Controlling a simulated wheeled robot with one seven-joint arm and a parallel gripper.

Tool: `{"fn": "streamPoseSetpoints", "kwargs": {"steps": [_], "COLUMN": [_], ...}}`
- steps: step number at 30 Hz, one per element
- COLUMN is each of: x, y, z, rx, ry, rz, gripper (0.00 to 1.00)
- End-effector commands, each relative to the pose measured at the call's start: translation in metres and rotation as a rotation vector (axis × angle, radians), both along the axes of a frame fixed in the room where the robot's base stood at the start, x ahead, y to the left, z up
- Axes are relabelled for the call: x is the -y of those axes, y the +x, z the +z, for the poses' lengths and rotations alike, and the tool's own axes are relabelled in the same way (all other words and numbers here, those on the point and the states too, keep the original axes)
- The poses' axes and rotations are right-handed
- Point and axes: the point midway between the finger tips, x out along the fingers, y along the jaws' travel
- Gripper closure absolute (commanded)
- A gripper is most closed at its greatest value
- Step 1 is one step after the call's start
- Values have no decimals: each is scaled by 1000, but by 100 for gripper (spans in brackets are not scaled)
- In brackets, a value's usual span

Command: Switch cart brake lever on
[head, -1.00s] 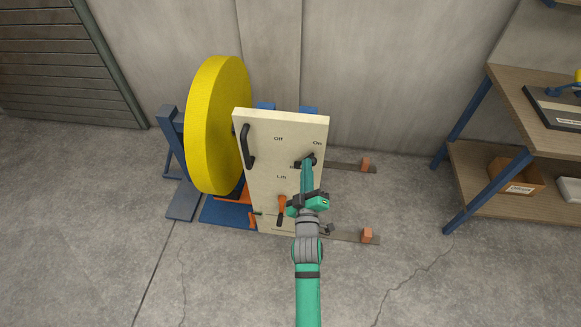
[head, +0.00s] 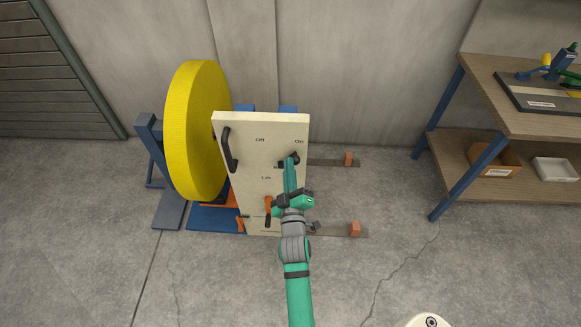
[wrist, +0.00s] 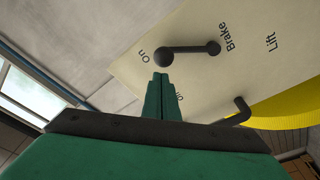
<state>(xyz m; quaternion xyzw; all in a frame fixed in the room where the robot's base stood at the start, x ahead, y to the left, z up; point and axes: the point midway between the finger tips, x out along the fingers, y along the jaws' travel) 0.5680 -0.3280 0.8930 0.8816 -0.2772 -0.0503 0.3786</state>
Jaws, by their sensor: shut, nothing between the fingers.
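The cream cart panel (head: 240,185) stands upright beside the yellow roll. The black brake lever (wrist: 188,49) shows in the wrist view, with its round knob right beside the word "On" and its other end by the word "Brake". In the head view the lever's knob (head: 295,157) is below the "On" label. My gripper (wrist: 160,77) is shut with nothing between its fingers. Its tips are just below the knob in the wrist view; I cannot tell whether they touch it. In the head view my gripper (head: 290,162) partly covers the lever.
The yellow roll (head: 196,130) stands left of the panel. An orange lever (head: 268,205) and a black handle (head: 227,150) are on the panel. Two rails with orange blocks (head: 355,229) reach right along the floor.

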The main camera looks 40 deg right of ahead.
Motion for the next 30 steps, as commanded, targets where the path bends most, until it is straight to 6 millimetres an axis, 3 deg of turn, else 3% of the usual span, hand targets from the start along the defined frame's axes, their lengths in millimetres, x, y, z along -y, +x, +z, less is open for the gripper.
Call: {"fn": "streamPoseSetpoints", "kwargs": {"steps": [7, 21, 30], "x": [-18, -62, -70], "y": [-1, -66, -84], "z": [21, 10, 9], "rx": [6, 4, 6], "ry": [-2, 0, -2], "rz": [-8, -3, -8], "gripper": [100, 100, 100]}}
